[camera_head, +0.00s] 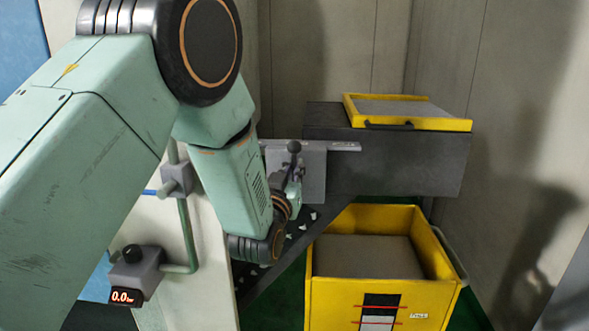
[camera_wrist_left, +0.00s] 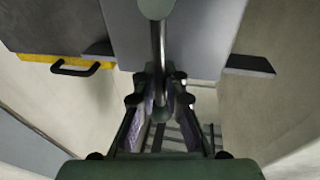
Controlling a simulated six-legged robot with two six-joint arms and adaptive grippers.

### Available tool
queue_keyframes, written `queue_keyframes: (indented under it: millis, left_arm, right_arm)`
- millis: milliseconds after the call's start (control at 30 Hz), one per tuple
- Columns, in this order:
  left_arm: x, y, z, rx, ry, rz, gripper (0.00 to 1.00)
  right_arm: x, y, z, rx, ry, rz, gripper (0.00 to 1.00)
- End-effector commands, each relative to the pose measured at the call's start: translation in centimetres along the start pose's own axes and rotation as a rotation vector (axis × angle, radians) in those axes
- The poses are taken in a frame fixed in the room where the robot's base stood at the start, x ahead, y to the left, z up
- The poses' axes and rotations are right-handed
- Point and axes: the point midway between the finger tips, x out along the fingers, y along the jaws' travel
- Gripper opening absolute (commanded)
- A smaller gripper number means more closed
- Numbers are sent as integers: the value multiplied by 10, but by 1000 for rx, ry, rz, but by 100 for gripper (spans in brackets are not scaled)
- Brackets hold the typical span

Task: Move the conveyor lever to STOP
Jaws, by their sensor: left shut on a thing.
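My left gripper (camera_head: 294,186) is at the lever below the knob, partly hidden by my own wrist. In the left wrist view its fingers (camera_wrist_left: 160,95) are closed on the lever. The lettering by the plate is too small to read. My right gripper is in neither view.
A yellow bin (camera_head: 327,292) with a grey filling stands below right. A dark housing (camera_head: 400,170) with a yellow-framed tray (camera_head: 462,124) is behind it. The dark sloping conveyor (camera_head: 262,282) runs beneath my wrist. A grey box with a red display (camera_head: 125,297) is at lower left.

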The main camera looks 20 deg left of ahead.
Motion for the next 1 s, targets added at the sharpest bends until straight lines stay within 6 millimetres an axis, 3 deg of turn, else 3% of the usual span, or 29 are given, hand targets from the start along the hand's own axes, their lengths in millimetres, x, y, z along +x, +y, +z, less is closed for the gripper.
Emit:
queue_keyframes:
  millis: [33, 67, 100, 333, 733, 1000]
  left_arm:
    - [1, 0, -2, -1, 6, -1, 0]
    - [1, 0, -2, -1, 6, -1, 10]
    - [1, 0, -2, -1, 6, -1, 14]
    - [0, 0, -1, 0, 2, -1, 33]
    - [-6, 0, 0, 1, -2, 0, 34]
    - [-51, 0, 0, 3, -2, 1, 34]
  right_arm:
    - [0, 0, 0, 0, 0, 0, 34]
    - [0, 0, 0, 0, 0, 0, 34]
    - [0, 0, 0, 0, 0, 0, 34]
    - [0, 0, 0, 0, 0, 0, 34]
    - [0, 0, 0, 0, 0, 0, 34]
    - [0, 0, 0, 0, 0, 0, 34]
